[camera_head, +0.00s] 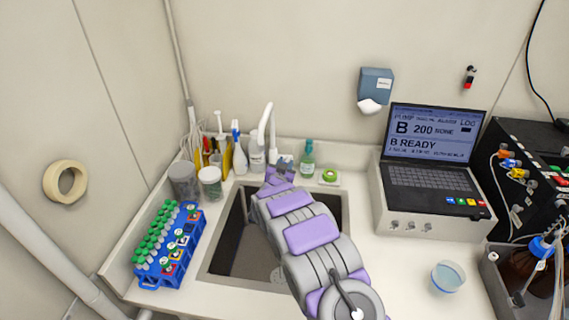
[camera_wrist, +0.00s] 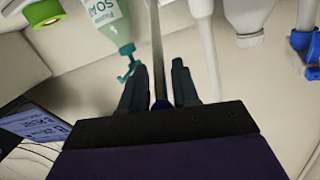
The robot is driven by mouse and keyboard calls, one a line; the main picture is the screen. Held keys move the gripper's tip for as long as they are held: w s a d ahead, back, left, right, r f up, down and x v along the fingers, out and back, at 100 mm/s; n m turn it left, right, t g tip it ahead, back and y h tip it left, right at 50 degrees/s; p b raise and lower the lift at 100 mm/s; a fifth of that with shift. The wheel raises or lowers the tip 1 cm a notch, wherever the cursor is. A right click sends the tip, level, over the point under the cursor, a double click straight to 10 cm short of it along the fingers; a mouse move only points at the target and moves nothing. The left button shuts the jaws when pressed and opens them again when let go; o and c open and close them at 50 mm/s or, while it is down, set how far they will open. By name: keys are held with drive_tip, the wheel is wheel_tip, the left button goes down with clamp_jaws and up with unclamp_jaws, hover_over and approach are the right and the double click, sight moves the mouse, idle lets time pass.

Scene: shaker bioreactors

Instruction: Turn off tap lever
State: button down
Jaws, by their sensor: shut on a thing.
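The white tap (camera_head: 266,130) rises behind the sink, and its base is partly hidden by my arm in the head view. My gripper (camera_head: 279,170) is at the tap's base, above the sink's back edge. In the wrist view, which is turned over, my gripper's two dark fingers (camera_wrist: 158,88) stand either side of a thin grey bar, the tap lever (camera_wrist: 157,45). The gripper is shut on this lever, though the exact contact is hard to see. The white tap spout (camera_wrist: 203,45) runs beside the fingers. The lever is hidden in the head view.
The sink (camera_head: 228,240) lies under my arm. A green soap bottle (camera_head: 307,160) and green tape roll (camera_head: 329,176) stand right of the tap. Squeeze bottles (camera_head: 239,155) stand left. A blue tube rack (camera_head: 172,250) and a laptop (camera_head: 433,150) flank the sink.

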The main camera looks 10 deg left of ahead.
drive_tip(key=shift+w+a+r, duration=0.1)
drive_tip(key=shift+w+r, duration=0.1)
drive_tip(key=shift+r, duration=0.2)
drive_tip(key=c, duration=1.1)
unclamp_jaws()
drive_tip(key=shift+c, duration=0.2)
drive_tip(key=shift+s, duration=0.1)
drive_tip(key=shift+s, duration=0.25)
drive_tip(key=s+a+r+p, duration=0.1)
drive_tip(key=s+a+r, duration=0.1)
drive_tip(key=s, duration=1.4)
drive_tip(key=shift+s+r, duration=0.15)
drive_tip(key=shift+r, duration=0.15)
